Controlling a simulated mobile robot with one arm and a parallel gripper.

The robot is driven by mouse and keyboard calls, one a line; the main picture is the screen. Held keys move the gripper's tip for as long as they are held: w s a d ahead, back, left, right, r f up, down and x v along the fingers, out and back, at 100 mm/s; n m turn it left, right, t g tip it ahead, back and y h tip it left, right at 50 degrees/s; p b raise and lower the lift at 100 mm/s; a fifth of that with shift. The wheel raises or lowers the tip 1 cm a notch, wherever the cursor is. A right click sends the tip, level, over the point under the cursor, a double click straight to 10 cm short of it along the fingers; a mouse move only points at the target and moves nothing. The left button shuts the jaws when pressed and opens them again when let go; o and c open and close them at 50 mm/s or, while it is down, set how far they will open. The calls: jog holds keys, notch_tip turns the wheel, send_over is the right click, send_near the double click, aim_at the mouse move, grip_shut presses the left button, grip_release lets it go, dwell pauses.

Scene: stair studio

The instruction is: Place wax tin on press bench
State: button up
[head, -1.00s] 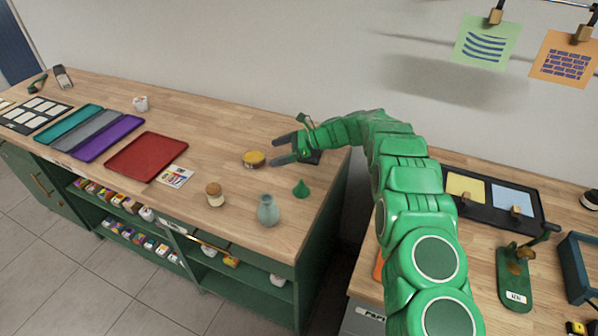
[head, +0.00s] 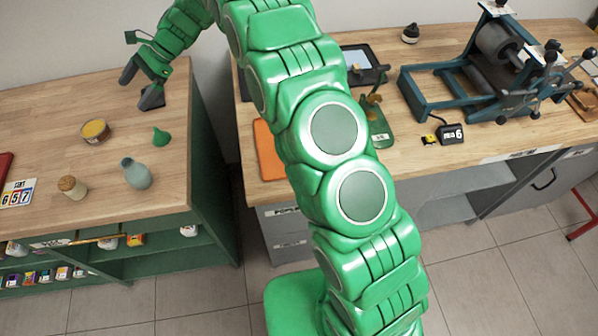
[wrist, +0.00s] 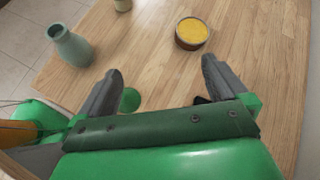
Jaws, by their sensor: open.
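The wax tin (head: 95,131), a low round tin with a yellow top, stands on the left wooden counter. It also shows in the wrist view (wrist: 191,33), beyond the fingertips. My gripper (head: 139,86) is open and empty, to the right of and behind the tin, apart from it. My arm hides part of that bench.
A floor gap separates counter and bench.

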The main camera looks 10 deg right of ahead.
jog(key=s+d+r+n+t+h, duration=0.1)
jog(key=s+d+r+n+h, duration=0.1)
jog(key=s+d+r, duration=0.35)
jog(key=s+d+r+n+h, duration=0.1)
jog(key=s+d+r+n, duration=0.1)
jog(key=s+d, duration=0.7)
jog(key=s+d+r+n+t+h, duration=0.15)
jog(key=s+d+r, duration=0.25)
jog(key=d, duration=0.6)
jog(key=s+d+n+h, duration=0.2)
jog(key=s+d, duration=0.8)
jog(key=s, duration=0.3)
jog(key=s+d+n+h, duration=0.3)
jog(key=s+d, duration=0.6)
jog(key=s, duration=0.4)
jog(key=shift+d+f+h, duration=0.3)
jog(key=shift+d+h, duration=0.05)
jog(key=shift+d, duration=0.05)
